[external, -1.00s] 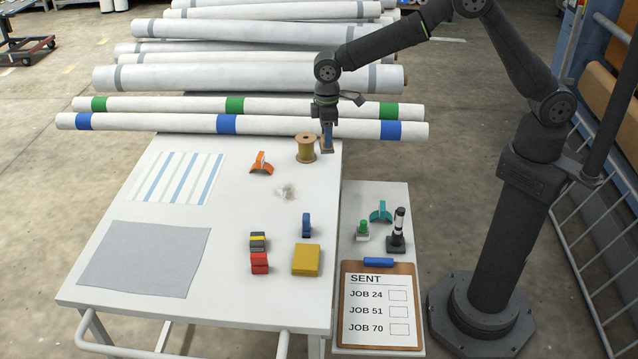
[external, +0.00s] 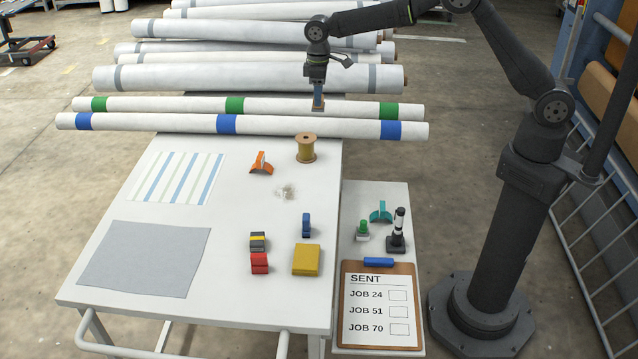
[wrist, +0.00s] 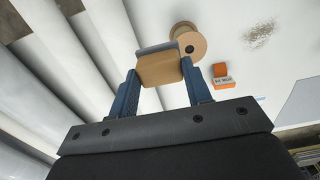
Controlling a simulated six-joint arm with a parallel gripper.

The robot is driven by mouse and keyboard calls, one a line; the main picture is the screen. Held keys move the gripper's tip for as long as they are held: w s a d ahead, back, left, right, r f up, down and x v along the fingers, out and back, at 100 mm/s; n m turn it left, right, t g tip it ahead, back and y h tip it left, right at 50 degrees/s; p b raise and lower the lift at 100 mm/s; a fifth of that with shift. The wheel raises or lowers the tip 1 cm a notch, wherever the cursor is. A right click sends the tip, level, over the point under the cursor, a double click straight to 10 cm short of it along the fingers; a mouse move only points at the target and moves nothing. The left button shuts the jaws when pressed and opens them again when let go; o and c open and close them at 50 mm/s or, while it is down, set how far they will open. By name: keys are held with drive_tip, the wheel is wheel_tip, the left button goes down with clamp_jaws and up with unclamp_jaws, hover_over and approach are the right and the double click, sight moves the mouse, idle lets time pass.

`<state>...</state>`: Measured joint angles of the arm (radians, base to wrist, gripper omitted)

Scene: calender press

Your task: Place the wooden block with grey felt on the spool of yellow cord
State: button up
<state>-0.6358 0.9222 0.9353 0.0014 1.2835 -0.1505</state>
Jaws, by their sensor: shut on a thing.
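My gripper (external: 318,105) is shut on the wooden block with grey felt. In the wrist view the block (wrist: 160,70) sits between the two blue fingers, with a grey strip along its far edge. In the external view the block is small and its felt cannot be made out. The spool of yellow cord (external: 306,149) stands upright at the back right of the white table. It also shows in the wrist view (wrist: 192,42), just beyond the block and partly hidden by it. In the external view my gripper is above and slightly behind the spool, apart from it.
Long white rolls with blue and green bands (external: 270,124) lie behind the table (external: 230,280). An orange clamp-like piece (external: 261,163) and a small pale clear heap (external: 285,191) are near the spool. Several blocks lie farther forward. A side shelf holds a clipboard (external: 380,305).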

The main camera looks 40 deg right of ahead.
drive_tip(key=a+f, duration=0.1)
drive_tip(key=a, duration=0.1)
drive_tip(key=a+f, duration=0.1)
drive_tip(key=a, duration=0.1)
drive_tip(key=s+a+f, duration=0.1)
drive_tip(key=a, duration=0.1)
drive_tip(key=shift+f, duration=2.3)
drive_tip(key=shift+f, duration=0.15)
drive_tip(key=o, duration=1)
wheel_tip(320, 180, up, 12)
drive_tip(key=shift+r, duration=0.15)
